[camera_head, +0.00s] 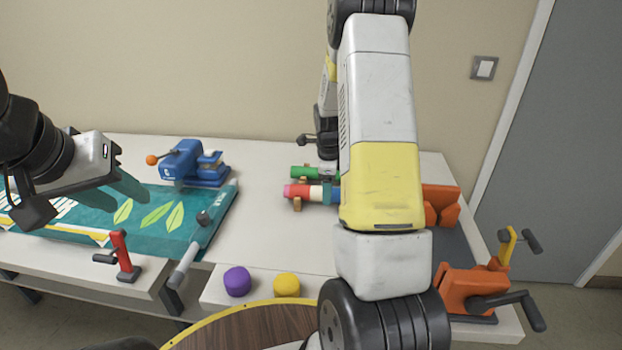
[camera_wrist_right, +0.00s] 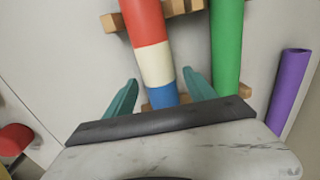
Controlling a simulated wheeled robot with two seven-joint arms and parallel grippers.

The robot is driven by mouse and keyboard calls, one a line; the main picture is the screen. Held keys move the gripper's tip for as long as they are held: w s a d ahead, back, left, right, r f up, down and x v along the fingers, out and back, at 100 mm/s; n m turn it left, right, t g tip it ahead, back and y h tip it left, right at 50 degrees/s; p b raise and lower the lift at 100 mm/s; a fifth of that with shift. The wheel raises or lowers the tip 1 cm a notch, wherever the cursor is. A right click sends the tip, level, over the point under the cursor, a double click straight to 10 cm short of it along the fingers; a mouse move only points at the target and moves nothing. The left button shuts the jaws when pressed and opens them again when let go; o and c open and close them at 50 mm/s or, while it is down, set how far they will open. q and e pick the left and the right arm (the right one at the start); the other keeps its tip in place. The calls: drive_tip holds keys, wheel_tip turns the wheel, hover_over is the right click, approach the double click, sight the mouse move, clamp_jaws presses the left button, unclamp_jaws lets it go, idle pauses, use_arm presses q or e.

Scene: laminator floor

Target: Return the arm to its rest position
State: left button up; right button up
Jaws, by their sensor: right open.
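My right arm rises through the middle of the head view and bends down toward the table; it hides most of its own gripper. In the right wrist view my right gripper (camera_wrist_right: 160,92) is open, with its teal fingers on either side of a red, white and blue roll (camera_wrist_right: 152,58). The fingers appear apart from the roll, though the exact gap is unclear. The roll also shows in the head view (camera_head: 303,192). My left gripper (camera_head: 116,192) is at the left of the head view, its two teal fingers apart and empty above a teal printed banner (camera_head: 160,214).
A green roll (camera_wrist_right: 227,45) and a purple roll (camera_wrist_right: 290,90) lie close by. A blue clamp device (camera_head: 184,160) stands at the back. Purple (camera_head: 237,281) and yellow (camera_head: 286,285) knobs sit at the front edge. An orange cranked machine (camera_head: 470,287) stands right. The table's centre is clear.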

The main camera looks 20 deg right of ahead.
drive_tip(key=r, duration=0.4)
drive_tip(key=s+r, duration=0.1)
drive_tip(key=r, duration=0.2)
drive_tip(key=shift+a+r, duration=0.1)
drive_tip(key=shift+a, duration=0.2)
drive_tip(key=s+a+r+n+t+y, duration=0.1)
drive_tip(key=s+a+r+n, duration=0.35)
drive_tip(key=r, duration=0.25)
drive_tip(key=s+a+r+n+t+y, duration=0.1)
drive_tip(key=s+a+r+n, duration=0.35)
drive_tip(key=r+n, duration=0.2)
drive_tip(key=s+a+r+n+t, duration=0.1)
drive_tip(key=s+a+r+n, duration=0.1)
drive_tip(key=s+n, duration=0.4)
drive_tip(key=s+a+r+n+t+y, duration=0.1)
drive_tip(key=s+a+r+n, duration=0.2)
drive_tip(key=s+n, duration=0.3)
drive_tip(key=s+r, duration=0.1)
drive_tip(key=s, duration=0.3)
drive_tip(key=shift+a+n+t, duration=0.25)
drive_tip(key=shift+n+t, duration=0.15)
